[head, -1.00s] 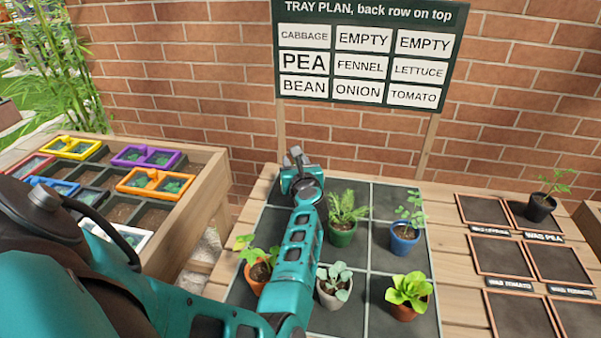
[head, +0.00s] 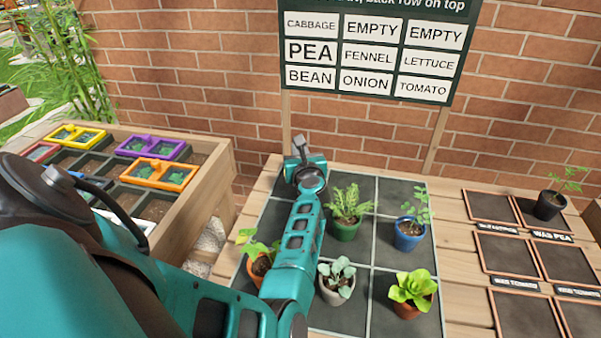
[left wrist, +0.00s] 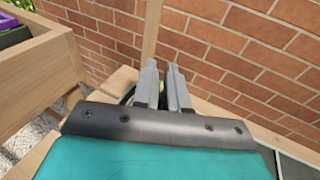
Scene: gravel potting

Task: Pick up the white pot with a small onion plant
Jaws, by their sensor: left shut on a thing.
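I see no pot that is clearly white with an onion plant. A pale grey pot (head: 336,294) with broad grey-green leaves stands on the dark grid mat (head: 392,263), right of my left forearm. My left gripper (head: 298,146) is at the back left of the mat, away from that pot. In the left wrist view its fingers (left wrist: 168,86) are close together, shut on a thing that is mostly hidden. My right gripper is out of view.
A green pot (head: 345,230), a blue pot (head: 409,240) and two orange-brown pots (head: 407,308) stand on the mat. A sign (head: 370,50) stands behind. A wooden planter (head: 215,185) is at left. Framed panels (head: 520,258) and a black pot (head: 549,206) are at right.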

